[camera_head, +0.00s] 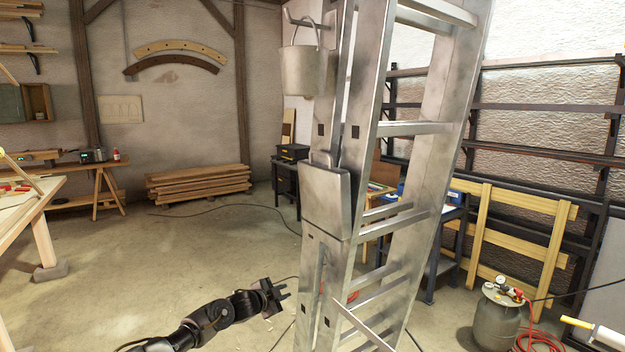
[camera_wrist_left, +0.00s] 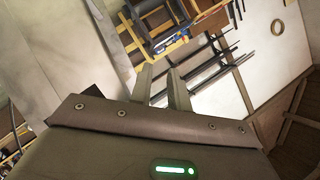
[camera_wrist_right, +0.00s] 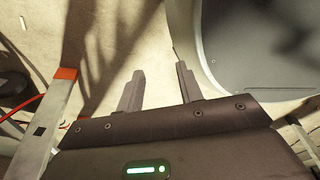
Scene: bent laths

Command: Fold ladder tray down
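The metal stepladder (camera_head: 400,180) stands upright in the middle of the head view. Its tray, a flat grey metal panel (camera_head: 325,203) with a small handle on top, stands upright against the ladder's left side. My left gripper (camera_head: 281,290) is low, to the left of the ladder and below the tray, apart from both. In the left wrist view its fingers (camera_wrist_left: 161,83) are parted with nothing between them. My right gripper is outside the head view. In the right wrist view its fingers (camera_wrist_right: 158,80) are wide apart and empty above the floor.
A metal bucket (camera_head: 307,70) hangs above the tray at the ladder's left. A grey pressure tank (camera_head: 498,315) with a red hose stands at the lower right. Stacked boards (camera_head: 198,184) lie by the back wall. The floor left of the ladder is mostly clear, with a thin cable.

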